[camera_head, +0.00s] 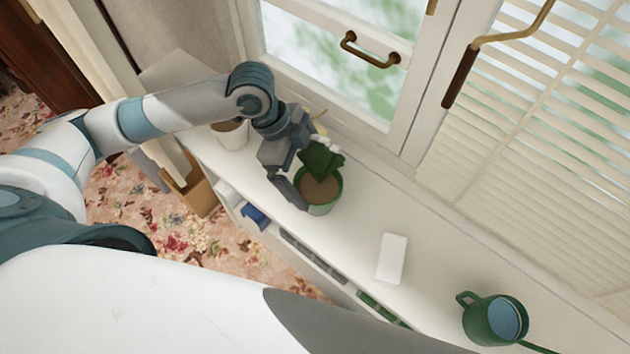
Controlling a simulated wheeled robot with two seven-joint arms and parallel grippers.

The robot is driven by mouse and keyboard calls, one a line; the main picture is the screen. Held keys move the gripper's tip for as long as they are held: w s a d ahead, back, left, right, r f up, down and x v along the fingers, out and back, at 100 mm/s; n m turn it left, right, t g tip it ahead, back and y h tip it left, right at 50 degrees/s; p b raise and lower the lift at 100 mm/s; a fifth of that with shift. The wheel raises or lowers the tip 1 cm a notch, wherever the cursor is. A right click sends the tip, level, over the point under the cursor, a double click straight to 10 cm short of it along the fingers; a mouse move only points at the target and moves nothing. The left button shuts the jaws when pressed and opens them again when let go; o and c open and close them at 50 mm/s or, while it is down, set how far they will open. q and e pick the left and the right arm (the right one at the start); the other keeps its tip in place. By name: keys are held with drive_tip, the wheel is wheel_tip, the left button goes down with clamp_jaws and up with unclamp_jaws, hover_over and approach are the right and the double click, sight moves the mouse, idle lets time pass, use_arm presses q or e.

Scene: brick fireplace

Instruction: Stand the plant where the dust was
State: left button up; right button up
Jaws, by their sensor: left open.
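The plant stands in a green pot (321,204) with brown soil on the white shelf top (360,228). Dark green leaves (321,160) and small white flowers show at the pot's far side. My left gripper (298,172) is open at the pot's left side, with one finger low beside the rim. The other finger is partly hidden behind the leaves. I cannot tell whether the fingers touch the pot. No dust is visible on the shelf top. My right gripper does not show.
A white block (392,259) lies right of the pot. A green watering can (494,318) stands farther right. A white pot (231,134) is partly behind my left arm. The window (340,45) runs along the back. The shelf between pot and block is clear.

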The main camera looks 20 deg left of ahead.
use_arm(q)
drive_tip(key=v, duration=0.6)
drive_tip(key=shift+r+b, duration=0.2)
drive_tip(key=shift+b, duration=0.15)
drive_tip(key=shift+a, duration=0.1)
idle(0.5)
